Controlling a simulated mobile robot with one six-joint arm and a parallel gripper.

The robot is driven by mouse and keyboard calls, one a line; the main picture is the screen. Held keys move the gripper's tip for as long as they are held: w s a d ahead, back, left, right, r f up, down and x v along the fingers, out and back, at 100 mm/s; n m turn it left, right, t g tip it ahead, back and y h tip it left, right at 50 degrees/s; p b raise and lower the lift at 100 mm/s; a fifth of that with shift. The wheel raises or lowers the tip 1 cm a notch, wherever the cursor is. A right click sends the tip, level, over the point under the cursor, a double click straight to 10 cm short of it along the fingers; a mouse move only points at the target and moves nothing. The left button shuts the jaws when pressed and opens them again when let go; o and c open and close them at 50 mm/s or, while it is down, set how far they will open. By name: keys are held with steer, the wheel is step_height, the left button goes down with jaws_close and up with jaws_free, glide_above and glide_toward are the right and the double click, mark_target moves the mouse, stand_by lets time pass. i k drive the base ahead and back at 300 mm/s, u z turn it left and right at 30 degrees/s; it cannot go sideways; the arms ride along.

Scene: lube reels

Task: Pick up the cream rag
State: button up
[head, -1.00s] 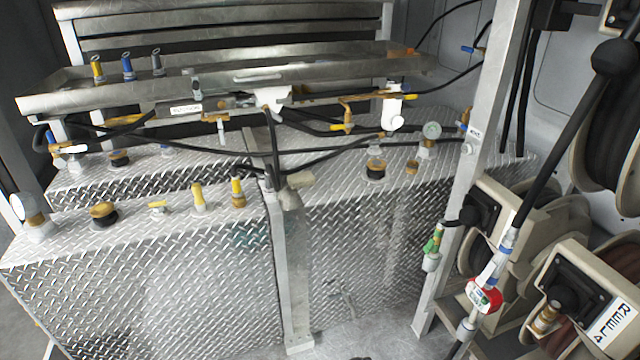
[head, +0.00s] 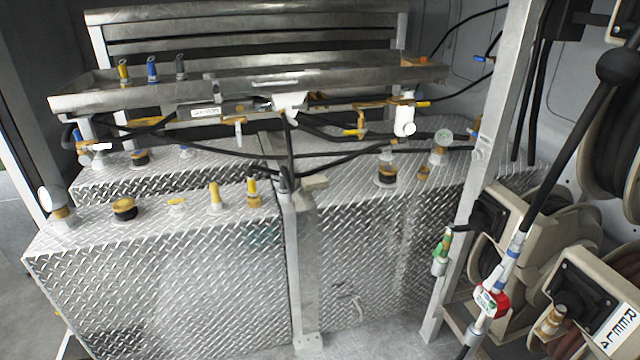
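I cannot clearly make out a cream rag. My gripper is not in view.
The left tread-plate tank (head: 170,285) and right tank (head: 375,235) carry caps, valves and gauges. Black hoses (head: 220,151) cross above them. The metal tray (head: 220,85) runs behind. Hose reels (head: 575,300) and an upright post (head: 480,170) crowd the right. Some floor shows at the left.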

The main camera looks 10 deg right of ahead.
mark_target(309, 183)
steer(key=u, duration=0.05)
steer(key=i, duration=0.9)
steer(key=z, duration=0.35)
steer(key=k, duration=0.5)
steer(key=u, duration=1.4)
